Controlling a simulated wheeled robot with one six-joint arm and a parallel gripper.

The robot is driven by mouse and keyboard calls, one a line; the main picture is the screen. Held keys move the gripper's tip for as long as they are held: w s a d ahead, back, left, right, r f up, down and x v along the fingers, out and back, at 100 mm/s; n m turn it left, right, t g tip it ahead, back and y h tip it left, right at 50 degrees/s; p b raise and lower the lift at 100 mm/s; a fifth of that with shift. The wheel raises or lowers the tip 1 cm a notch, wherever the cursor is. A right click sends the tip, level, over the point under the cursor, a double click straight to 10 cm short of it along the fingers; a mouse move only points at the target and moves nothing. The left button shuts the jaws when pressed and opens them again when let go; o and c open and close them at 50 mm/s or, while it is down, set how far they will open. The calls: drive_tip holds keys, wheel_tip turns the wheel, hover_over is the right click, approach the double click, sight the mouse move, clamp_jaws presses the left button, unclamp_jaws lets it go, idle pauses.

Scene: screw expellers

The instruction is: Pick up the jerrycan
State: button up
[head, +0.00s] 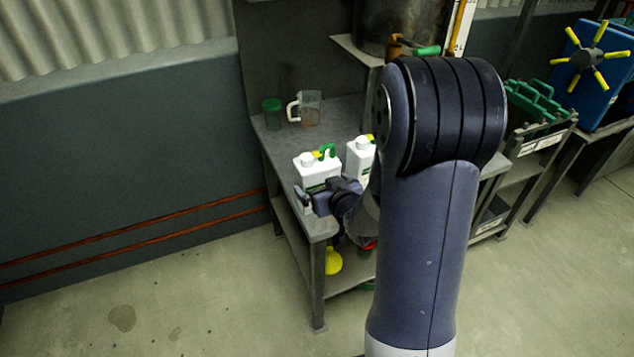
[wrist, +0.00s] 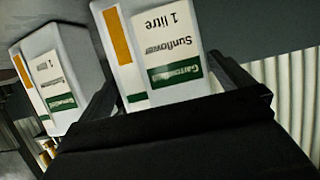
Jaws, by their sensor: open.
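A white jerrycan (head: 316,171) with a white cap and a green and yellow top stands upright near the front left of the metal bench. A second white jerrycan (head: 358,156) stands to its right, partly hidden by my arm. My gripper (head: 325,189) is open at the near side of the left jerrycan. In the wrist view, one jerrycan (wrist: 165,48), its label reading "Sunflower 1 litre" upside down, shows between the two dark fingers. The other jerrycan (wrist: 62,72) is outside the left finger. Contact with the fingers cannot be told.
A large metal vessel (head: 400,22) is at the back. A yellow item (head: 333,261) is on the lower shelf. The floor at left is clear.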

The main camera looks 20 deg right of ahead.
drive_tip(key=x, duration=0.4)
drive_tip(key=shift+w+f, duration=0.1)
drive_tip(key=shift+w, duration=0.15)
drive_tip(key=shift+c, duration=0.4)
drive_tip(key=c, duration=1.2)
